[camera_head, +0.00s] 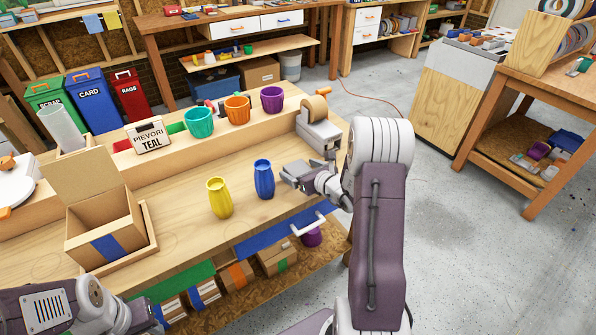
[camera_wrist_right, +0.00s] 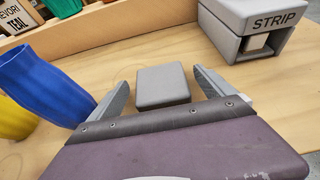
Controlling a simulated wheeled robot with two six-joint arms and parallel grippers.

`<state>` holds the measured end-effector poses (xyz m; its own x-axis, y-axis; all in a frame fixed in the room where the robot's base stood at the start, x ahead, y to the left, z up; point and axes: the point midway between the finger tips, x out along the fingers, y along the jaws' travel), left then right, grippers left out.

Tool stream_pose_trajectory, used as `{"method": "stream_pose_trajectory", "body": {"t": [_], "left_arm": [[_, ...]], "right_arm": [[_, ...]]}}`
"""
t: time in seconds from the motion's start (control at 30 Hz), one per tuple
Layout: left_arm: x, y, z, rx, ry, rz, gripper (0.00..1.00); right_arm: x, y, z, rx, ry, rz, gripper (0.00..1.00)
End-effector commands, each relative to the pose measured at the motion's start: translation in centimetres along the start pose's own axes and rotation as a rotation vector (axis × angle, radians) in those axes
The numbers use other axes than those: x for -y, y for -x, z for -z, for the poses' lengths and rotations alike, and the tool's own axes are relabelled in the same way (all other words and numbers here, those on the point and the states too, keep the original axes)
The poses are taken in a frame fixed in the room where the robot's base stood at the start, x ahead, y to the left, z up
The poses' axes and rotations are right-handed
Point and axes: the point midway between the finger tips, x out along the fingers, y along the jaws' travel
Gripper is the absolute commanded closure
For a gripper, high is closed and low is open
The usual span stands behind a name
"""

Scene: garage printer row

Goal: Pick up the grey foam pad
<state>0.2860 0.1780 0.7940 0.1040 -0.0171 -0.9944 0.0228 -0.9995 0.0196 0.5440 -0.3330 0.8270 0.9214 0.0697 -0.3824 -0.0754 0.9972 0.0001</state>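In the right wrist view the grey foam pad (camera_wrist_right: 163,87) is a small rounded grey block lying flat on the wooden bench. My right gripper (camera_wrist_right: 158,92) is open, with one finger on each side of the pad and a visible gap to each. In the head view my right gripper (camera_head: 292,176) is low over the bench, just right of the blue vase; I cannot clearly tell the pad from the grey fingers there. My left gripper (camera_head: 135,317) is at the bottom left corner, partly cut off, and its opening is unclear.
The blue vase (camera_head: 264,179) stands close left of the right gripper, with the yellow vase (camera_head: 219,198) beyond. The grey STRIP dispenser (camera_wrist_right: 245,28) is behind and right of the pad. An open cardboard box (camera_head: 104,228) stands at the left.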

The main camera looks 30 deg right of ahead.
Motion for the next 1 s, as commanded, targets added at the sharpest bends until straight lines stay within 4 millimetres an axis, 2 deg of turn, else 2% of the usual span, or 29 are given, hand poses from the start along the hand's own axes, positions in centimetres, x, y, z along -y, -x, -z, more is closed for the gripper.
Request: {"method": "stream_pose_trajectory", "body": {"t": [0.03,0.2,0.23,0.53,0.67,0.77,1.0], "left_arm": [[0.0,0.0,0.0,0.0,0.0,0.0,0.64],[0.0,0.0,0.0,0.0,0.0,0.0,0.64],[0.0,0.0,0.0,0.0,0.0,0.0,0.64],[0.0,0.1,0.0,0.0,0.0,0.0,0.64],[0.0,0.6,0.1,0.0,0.0,0.0,0.64],[0.0,1.1,0.1,0.0,0.0,0.0,0.64],[0.0,2.0,0.2,0.0,0.0,0.0,0.64]], "right_arm": [[0.0,0.0,0.0,0.0,0.0,0.0,0.2],[0.0,0.0,0.0,0.0,0.0,0.0,0.68],[0.0,0.0,0.0,0.0,0.0,0.0,0.7],[0.0,0.2,-0.5,0.0,0.001,0.0,0.7],[0.0,0.8,-2.0,0.003,0.003,0.0,0.7],[0.0,1.6,-4.0,0.005,0.004,0.0,0.7],[1.7,7.7,-5.0,0.002,-0.001,0.007,0.7]]}}
